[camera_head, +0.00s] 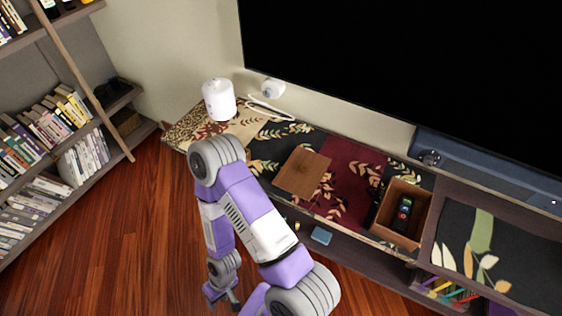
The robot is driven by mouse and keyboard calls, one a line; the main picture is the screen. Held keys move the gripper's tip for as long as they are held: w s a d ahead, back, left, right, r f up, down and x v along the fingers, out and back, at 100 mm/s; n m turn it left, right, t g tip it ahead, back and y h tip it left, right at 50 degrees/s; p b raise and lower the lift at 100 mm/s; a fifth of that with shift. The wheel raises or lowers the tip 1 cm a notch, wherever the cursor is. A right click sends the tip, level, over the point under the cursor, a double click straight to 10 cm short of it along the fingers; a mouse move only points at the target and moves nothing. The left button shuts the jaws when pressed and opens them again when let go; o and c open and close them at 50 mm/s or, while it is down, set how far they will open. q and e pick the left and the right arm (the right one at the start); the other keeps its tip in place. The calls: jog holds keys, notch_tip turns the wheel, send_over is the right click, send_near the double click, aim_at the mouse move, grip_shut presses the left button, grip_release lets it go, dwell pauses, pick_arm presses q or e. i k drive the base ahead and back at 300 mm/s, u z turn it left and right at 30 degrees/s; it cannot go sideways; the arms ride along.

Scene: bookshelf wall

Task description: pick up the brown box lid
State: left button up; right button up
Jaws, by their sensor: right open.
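The brown box lid (303,173) is a flat wooden square lying on the patterned cloth on the low cabinet. The open brown box (381,211) stands to its right, with a dark remote-like object (403,212) inside. My right arm reaches up and bends back down in front of the cabinet. My right gripper (222,297) is open and empty, low over the floor, left of and well below the lid. The lid is apart from the gripper and fully visible. My left gripper is not in view.
A white cylinder (219,99) and a small white camera-like device (272,89) stand at the cabinet's back left. A large dark screen (420,70) hangs behind, with a soundbar (490,172) below it. Bookshelves (45,125) line the left. The wooden floor (120,240) is clear.

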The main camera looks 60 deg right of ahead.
aim_at(300, 176)
jog(key=i, duration=0.8)
jog(key=z, duration=2.35)
